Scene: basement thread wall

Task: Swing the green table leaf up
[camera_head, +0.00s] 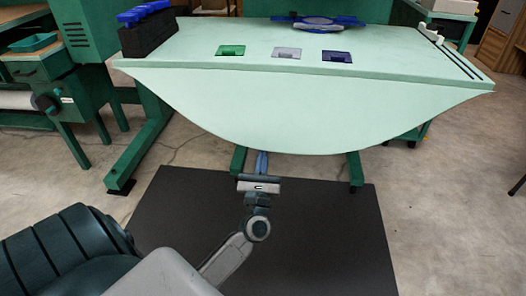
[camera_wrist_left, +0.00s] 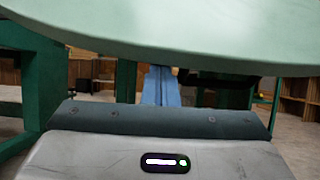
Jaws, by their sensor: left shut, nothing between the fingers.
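The pale green table leaf (camera_head: 300,105) is a half-oval panel. It hangs down from the front edge of the green table (camera_head: 390,50), its curved rim lowest in the middle; I cannot tell its exact angle. In the left wrist view the leaf (camera_wrist_left: 200,25) fills the top, its rim crossing above the fingers. My left gripper (camera_head: 262,160) is at the middle of the lower rim, its blue fingers shut and empty. The fingers (camera_wrist_left: 162,85) point in below the rim; I cannot tell whether they touch it. My right gripper is not in view.
A black mat (camera_head: 280,230) lies on the floor below. Green table legs (camera_head: 355,170) stand behind the leaf. On the tabletop are green, grey and purple plates (camera_head: 285,53), a black rack (camera_head: 148,35) and a blue tool (camera_head: 318,22). A green machine (camera_head: 88,35) stands left.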

